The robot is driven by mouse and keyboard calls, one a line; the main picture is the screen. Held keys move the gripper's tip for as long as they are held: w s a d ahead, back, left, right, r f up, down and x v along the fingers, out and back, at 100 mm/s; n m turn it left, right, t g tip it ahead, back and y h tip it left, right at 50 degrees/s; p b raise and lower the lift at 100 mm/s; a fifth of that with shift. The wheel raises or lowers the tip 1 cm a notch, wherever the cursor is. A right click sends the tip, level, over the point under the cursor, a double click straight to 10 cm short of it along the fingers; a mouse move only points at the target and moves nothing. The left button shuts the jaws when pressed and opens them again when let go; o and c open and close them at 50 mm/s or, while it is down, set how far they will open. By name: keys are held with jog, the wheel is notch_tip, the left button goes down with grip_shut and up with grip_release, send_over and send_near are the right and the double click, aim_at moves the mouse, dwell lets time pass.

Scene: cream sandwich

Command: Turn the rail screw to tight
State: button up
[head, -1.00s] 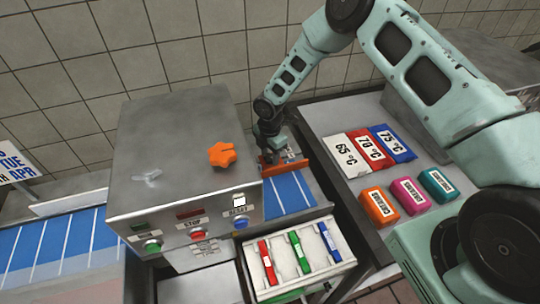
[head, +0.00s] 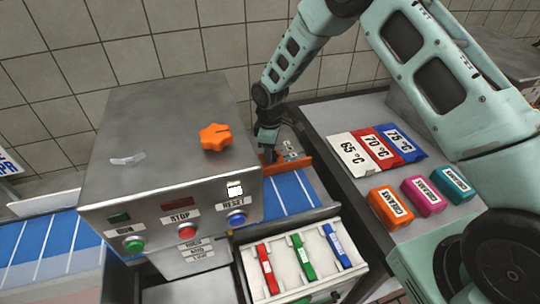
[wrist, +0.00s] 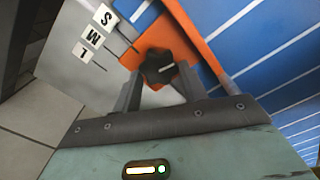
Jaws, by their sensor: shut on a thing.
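A black star-shaped knob (wrist: 158,67) with a white pointer line sits on an orange rail (wrist: 200,47) in the wrist view; I take it as the rail screw. The pointer aims toward the right, away from the S, M and L labels (wrist: 95,42). My gripper (wrist: 157,82) is shut on the knob, one finger at each side. In the head view, my gripper (head: 268,152) reaches down at the orange rail (head: 290,166), behind the grey machine's right side. The knob is hidden there.
The grey machine (head: 165,165) has an orange star knob (head: 215,137) on top and buttons in front. A blue belt (head: 290,193) runs under the rail. A tray (head: 325,282) holds red, green and blue pieces. Temperature cards (head: 352,152) and cream packs (head: 391,205) lie right.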

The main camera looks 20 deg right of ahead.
jog(key=m+b, duration=0.2)
jog(key=m, duration=0.1)
jog(key=shift+w+m, duration=0.1)
jog(key=shift+m, duration=0.3)
jog(key=m+b, duration=0.1)
jog(key=m, duration=0.2)
jog(key=shift+d+m, duration=0.1)
jog(key=shift+m, duration=0.2)
jog(key=m+b, duration=0.1)
jog(key=m, duration=0.2)
jog(key=shift+m, duration=0.3)
jog(key=shift+d+r+m+b, duration=0.15)
jog(key=shift+m+b, duration=0.3)
jog(key=shift+m, duration=1.65)
jog(key=o, duration=0.7)
notch_tip(320, 180, up, 17)
jog(key=b, duration=0.2)
jog(key=shift+r+b, duration=0.15)
jog(key=shift+b, duration=0.15)
jog(key=shift+d, duration=0.1)
